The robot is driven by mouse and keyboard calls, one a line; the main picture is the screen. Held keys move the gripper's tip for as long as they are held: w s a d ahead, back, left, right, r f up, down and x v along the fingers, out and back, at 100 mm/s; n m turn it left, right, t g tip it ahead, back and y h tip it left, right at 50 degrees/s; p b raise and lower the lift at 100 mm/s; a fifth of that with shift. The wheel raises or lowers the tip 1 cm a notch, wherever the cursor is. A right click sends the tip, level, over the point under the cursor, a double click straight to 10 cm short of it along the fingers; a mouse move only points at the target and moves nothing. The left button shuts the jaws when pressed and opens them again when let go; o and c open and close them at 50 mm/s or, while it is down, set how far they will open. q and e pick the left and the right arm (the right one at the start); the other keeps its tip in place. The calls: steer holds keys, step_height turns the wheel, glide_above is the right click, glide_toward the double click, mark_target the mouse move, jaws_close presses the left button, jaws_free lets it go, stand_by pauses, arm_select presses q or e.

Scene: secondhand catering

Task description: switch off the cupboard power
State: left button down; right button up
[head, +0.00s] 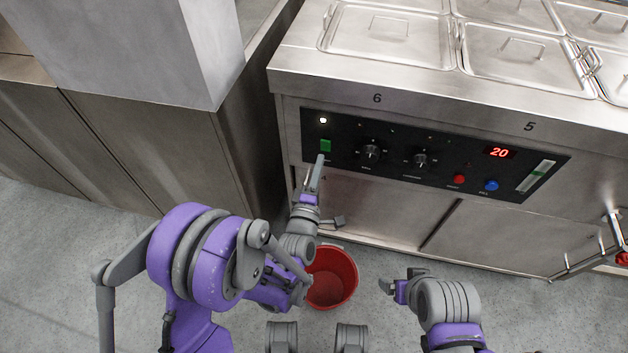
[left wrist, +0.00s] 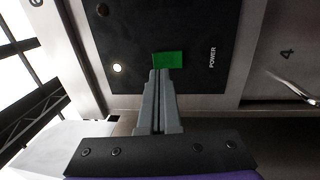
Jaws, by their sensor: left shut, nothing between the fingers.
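The cupboard's black control panel (head: 440,158) is on the front of the steel unit. A green power switch (head: 325,146) sits at its left end, below a lit white lamp (head: 323,120). In the left wrist view the green switch (left wrist: 169,59) has the label POWER beside it, and the lamp (left wrist: 117,68) glows. My left gripper (head: 320,160) is shut and empty, its tips at the lower edge of the switch. In the left wrist view the left fingertips (left wrist: 160,72) overlap that edge; contact is unclear. My right gripper (head: 386,287) is low, away from the panel.
The panel also has two black knobs (head: 371,152), a red button (head: 459,179), a blue button (head: 491,185) and a red display reading 20 (head: 499,153). A red bucket (head: 333,278) stands on the floor below. Lidded pans (head: 385,35) fill the top. A door handle (head: 590,255) sticks out at right.

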mark_target(325, 144)
arm_select(q)
steer(key=shift+x, duration=1.85)
steer(key=shift+w+r, duration=0.15)
